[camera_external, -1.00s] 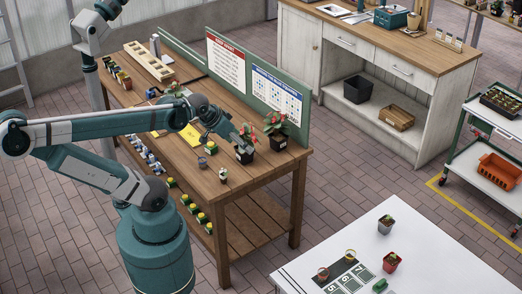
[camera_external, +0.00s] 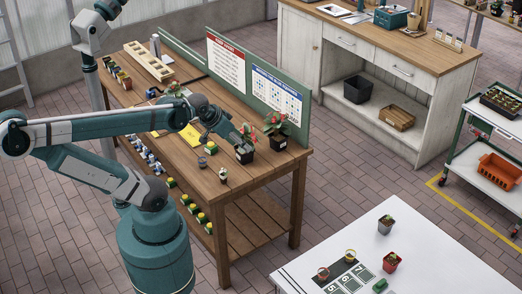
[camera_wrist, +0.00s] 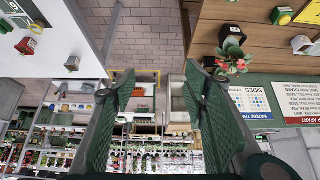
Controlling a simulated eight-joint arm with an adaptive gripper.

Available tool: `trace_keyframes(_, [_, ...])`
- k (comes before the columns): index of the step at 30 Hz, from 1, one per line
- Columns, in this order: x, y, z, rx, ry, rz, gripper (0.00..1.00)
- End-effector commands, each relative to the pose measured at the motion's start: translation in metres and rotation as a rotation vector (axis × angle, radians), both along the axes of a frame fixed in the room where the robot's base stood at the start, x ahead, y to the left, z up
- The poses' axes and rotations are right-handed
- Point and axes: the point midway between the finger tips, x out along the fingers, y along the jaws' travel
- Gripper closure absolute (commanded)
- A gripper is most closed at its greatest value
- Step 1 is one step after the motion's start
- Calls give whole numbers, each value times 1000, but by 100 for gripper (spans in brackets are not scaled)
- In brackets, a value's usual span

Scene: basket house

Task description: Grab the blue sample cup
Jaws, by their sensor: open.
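In the external view my wrist is over the right half of the wooden bench (camera_external: 236,184), close to the potted plants, and the fingers are hard to make out.
Red-flowered plants in dark pots (camera_external: 278,142) stand near the green board (camera_external: 291,112). A small pale pot (camera_external: 223,174) stands near the bench's front edge. The white table (camera_external: 440,270) also holds a grey pot (camera_external: 385,224) and a red pot (camera_external: 391,262). Brick floor separates the tables.

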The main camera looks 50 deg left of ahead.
Motion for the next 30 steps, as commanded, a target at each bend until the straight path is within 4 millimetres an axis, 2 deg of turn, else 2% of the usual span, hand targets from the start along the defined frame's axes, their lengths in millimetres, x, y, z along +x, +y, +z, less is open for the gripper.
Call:
trace_keyframes(8, [2, 3, -1, -2, 6, 10, 56])
trace_keyframes(14, [9, 14, -6, -13, 32, 51, 56])
trace_keyframes(30, [42, 82, -38, -81, 172, 275, 56])
